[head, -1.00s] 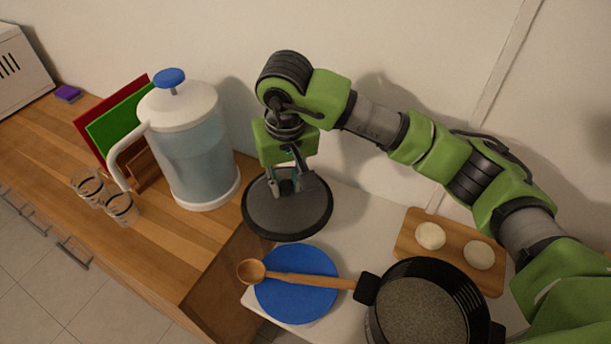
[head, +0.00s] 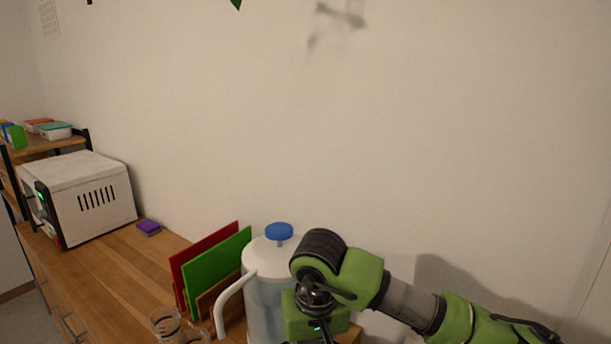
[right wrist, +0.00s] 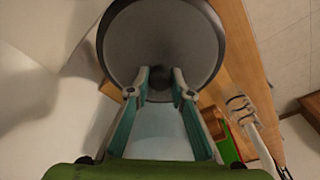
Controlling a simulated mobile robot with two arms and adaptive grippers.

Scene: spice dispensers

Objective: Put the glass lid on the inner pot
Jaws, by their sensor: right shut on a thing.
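The glass lid (right wrist: 125,42) is a dark grey disc with a black rim in the right wrist view. My right gripper (right wrist: 161,82) is shut on its central knob, with the lid beyond the fingertips. In the head view, only my right wrist and arm show at the bottom; the fingertips and lid are below the picture edge. The inner pot is not in either current view. My left gripper is not in view.
A white water jug (head: 264,291) with a blue knob stands close to my right wrist. Red and green boards (head: 214,272) and glasses (head: 166,325) are left of it on the wooden counter (head: 120,285). A white appliance (head: 90,195) stands further left.

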